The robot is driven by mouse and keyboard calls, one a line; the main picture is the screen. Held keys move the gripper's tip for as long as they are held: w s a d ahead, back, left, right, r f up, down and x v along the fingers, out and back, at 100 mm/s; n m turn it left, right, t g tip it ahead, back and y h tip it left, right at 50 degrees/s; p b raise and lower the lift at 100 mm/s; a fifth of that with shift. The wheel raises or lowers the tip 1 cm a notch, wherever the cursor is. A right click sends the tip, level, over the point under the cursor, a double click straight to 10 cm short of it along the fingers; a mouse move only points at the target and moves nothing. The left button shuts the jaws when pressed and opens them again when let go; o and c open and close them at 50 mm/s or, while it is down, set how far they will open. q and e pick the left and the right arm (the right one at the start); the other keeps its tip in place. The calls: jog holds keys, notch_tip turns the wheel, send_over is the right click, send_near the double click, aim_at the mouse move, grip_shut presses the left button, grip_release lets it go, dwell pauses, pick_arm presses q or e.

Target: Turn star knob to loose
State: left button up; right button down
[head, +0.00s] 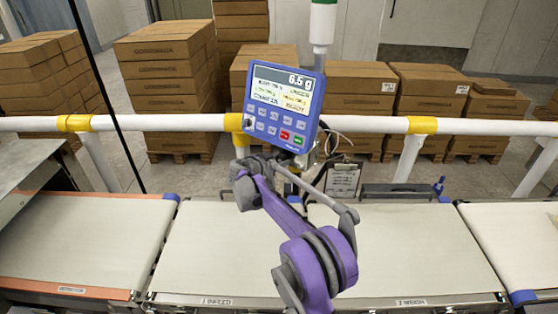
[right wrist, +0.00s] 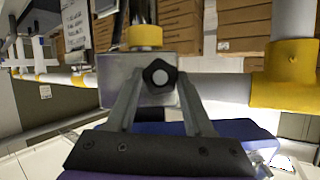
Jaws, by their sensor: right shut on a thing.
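The star knob (right wrist: 157,74) is black with a pale round centre and sits on the face of a grey metal block (right wrist: 112,82). My right gripper (right wrist: 158,88) has its two fingers on either side of the knob, shut on it. In the head view my purple right arm reaches up to just below the blue display unit (head: 284,104), and the knob and fingertips cannot be made out there. The display reads 6.5 g. Which way the knob is set, tight or loose, cannot be told. My left gripper is in neither view.
A white rail (head: 380,123) with yellow collars runs behind the belts. The infeed belt (head: 200,250) and weigh belt (head: 410,250) are bare. A clipboard (head: 342,180) hangs near the display. Cartons (head: 172,90) stand behind the rail.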

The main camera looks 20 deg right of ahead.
jog(key=n+g, duration=0.1)
jog(key=n+g+h+p, duration=0.1)
jog(key=n, duration=0.1)
jog(key=shift+w+a, duration=0.15)
jog(key=shift+w, duration=0.05)
jog(key=n+h, duration=0.1)
jog(key=n+g+p, duration=0.1)
jog(key=n, duration=0.1)
jog(key=shift+f+g+h, duration=0.15)
jog(key=shift+g+h, duration=0.15)
jog(key=shift+h, duration=0.1)
jog(key=n, duration=0.2)
jog(key=n+g+h, duration=0.1)
jog(key=n, duration=0.1)
jog(key=shift+w+a+f+h, duration=0.1)
jog(key=shift+w+f+h, duration=0.05)
jog(key=shift+h, duration=0.15)
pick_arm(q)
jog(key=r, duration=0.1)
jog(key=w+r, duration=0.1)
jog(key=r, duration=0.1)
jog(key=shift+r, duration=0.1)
pick_arm(e)
jog(key=n+h, duration=0.1)
jog(key=n, duration=0.2)
jog(key=shift+f+n+h, duration=0.15)
jog(key=shift+n+h, duration=0.25)
jog(key=shift+c, duration=1.5)
grip_release()
